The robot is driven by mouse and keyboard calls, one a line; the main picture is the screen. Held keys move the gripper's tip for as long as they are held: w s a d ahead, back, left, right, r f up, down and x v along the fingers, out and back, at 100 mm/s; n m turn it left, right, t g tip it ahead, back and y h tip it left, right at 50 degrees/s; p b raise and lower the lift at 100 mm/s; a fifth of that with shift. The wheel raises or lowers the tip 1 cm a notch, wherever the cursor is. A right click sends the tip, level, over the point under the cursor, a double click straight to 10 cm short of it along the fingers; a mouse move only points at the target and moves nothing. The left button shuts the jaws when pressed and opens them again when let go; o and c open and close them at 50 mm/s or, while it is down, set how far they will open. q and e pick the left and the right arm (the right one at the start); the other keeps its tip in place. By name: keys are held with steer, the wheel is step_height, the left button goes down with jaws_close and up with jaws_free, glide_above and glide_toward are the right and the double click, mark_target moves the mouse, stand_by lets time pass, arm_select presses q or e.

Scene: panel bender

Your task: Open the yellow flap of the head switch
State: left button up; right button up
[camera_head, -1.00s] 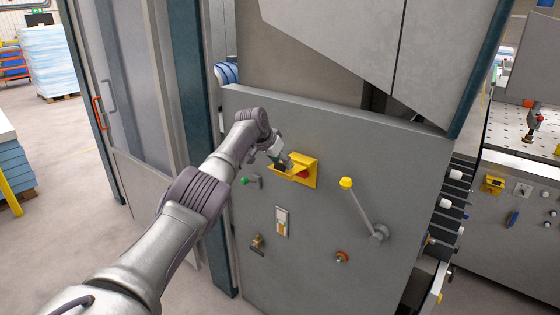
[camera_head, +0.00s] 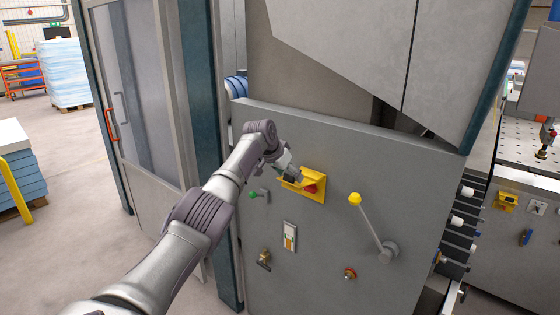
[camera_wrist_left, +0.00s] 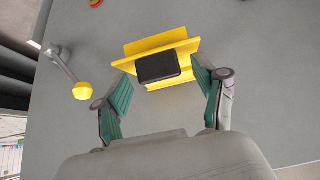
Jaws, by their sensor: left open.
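The yellow head switch (camera_head: 316,190) is on the upper part of the grey panel (camera_head: 345,155). Its yellow flap (camera_wrist_left: 180,48) projects from the yellow backing in the left wrist view, with a black block (camera_wrist_left: 158,67) at it. A red part (camera_head: 309,189) shows at the switch in the head view. My left gripper (camera_head: 290,177) is at the left side of the switch. In the left wrist view my left gripper (camera_wrist_left: 162,77) is open, its green-padded fingers either side of the black block. Contact cannot be told. My right gripper is not in view.
A lever with a yellow knob (camera_head: 355,199) sticks out right of the switch. A small switch plate (camera_head: 289,235) and a red knob (camera_head: 350,273) are lower on the panel.

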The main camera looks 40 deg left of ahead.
arm_select(q)
steer(key=v, duration=1)
steer(key=shift+r, duration=0.15)
